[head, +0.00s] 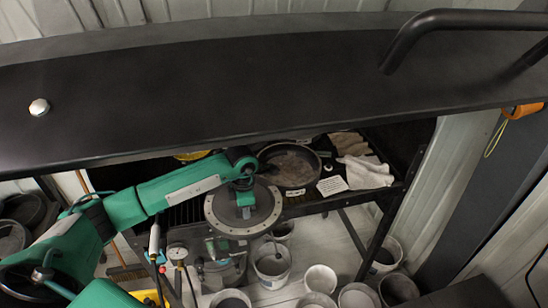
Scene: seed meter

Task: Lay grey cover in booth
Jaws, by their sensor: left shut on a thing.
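The grey cover (216,216) is a round disc with small holes around its rim. My left gripper (245,196) is shut on it near the middle of its upper face. The cover is held out in front of a dark slatted bench (186,213), overlapping its front edge in the head view; I cannot tell whether they touch. The bench stands under a broad black panel (230,90), which hides its back part. I cannot tell for sure which part is the booth. My right gripper is not in view.
On the bench, a round dark pan (291,181), a white card (332,186) and pale cloths (366,172) lie right of the cover. Several buckets, one of them white (320,279), stand on the floor below. A black handle bar (440,22) juts out at the upper right.

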